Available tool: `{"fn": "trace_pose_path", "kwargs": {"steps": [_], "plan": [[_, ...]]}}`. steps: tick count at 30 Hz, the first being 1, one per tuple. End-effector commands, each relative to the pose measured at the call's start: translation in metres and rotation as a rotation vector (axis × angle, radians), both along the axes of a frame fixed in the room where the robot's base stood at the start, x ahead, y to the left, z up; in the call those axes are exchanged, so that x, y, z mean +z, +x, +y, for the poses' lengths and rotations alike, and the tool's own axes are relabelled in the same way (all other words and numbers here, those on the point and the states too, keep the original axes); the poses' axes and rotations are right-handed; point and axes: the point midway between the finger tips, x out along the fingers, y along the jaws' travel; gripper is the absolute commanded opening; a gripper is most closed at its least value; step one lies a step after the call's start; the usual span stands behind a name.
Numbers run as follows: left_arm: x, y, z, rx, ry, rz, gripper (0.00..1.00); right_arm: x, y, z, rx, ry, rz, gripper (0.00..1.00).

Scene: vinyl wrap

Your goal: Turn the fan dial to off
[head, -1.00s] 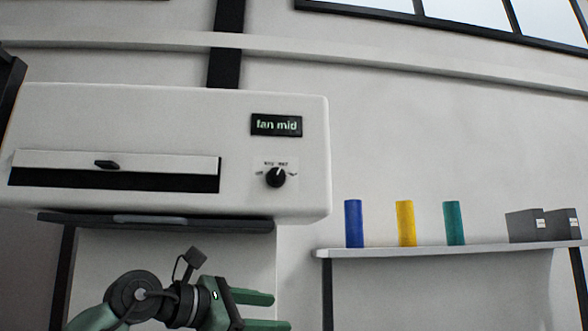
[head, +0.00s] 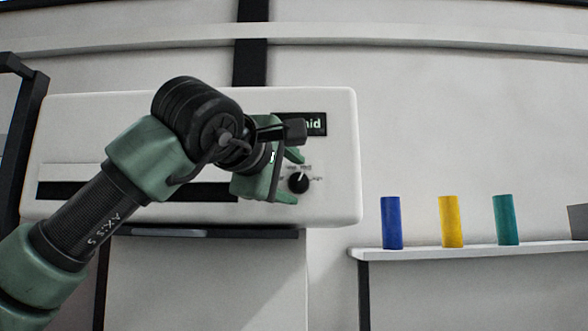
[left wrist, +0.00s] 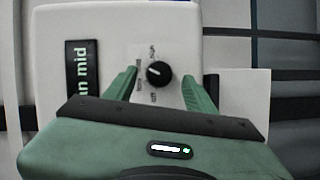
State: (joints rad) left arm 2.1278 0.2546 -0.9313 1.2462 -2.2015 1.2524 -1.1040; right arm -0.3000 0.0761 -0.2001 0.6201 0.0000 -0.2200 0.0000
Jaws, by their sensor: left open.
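The fan dial (head: 298,183) is a round black knob with a white pointer line on the right part of the white machine's front (head: 335,150). A dark display above it reads "fan mid" in the left wrist view (left wrist: 82,68); in the head view my arm partly covers it. My left gripper (head: 292,176) is open in front of the machine, just left of the dial. In the left wrist view the dial (left wrist: 158,74) lies between the two green fingers, a little beyond their tips, with no contact visible. My right gripper is not in view.
A white shelf (head: 470,250) to the right holds a blue roll (head: 391,222), a yellow roll (head: 451,221), a teal roll (head: 506,219) and a grey box (head: 578,221). The wall between machine and shelf is clear.

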Motion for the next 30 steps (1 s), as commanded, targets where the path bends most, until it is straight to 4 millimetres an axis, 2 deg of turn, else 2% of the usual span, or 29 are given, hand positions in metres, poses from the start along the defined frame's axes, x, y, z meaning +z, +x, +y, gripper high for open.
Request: {"fn": "trace_pose_path", "kwargs": {"steps": [5, 13, 19, 30], "plan": [[0.0, 0.013, -0.006, -0.001, -0.001, 0.001, 0.55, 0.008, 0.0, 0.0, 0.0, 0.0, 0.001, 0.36], [-0.002, 0.014, -0.006, -0.001, -0.001, 0.001, 0.55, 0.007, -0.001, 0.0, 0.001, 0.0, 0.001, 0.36], [-0.002, 0.014, -0.006, -0.002, -0.001, 0.002, 0.0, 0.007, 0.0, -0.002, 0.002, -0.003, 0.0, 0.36], [-0.006, 0.014, -0.006, -0.002, -0.051, 0.003, 0.0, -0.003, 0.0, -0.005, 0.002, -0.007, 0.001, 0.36]]}}
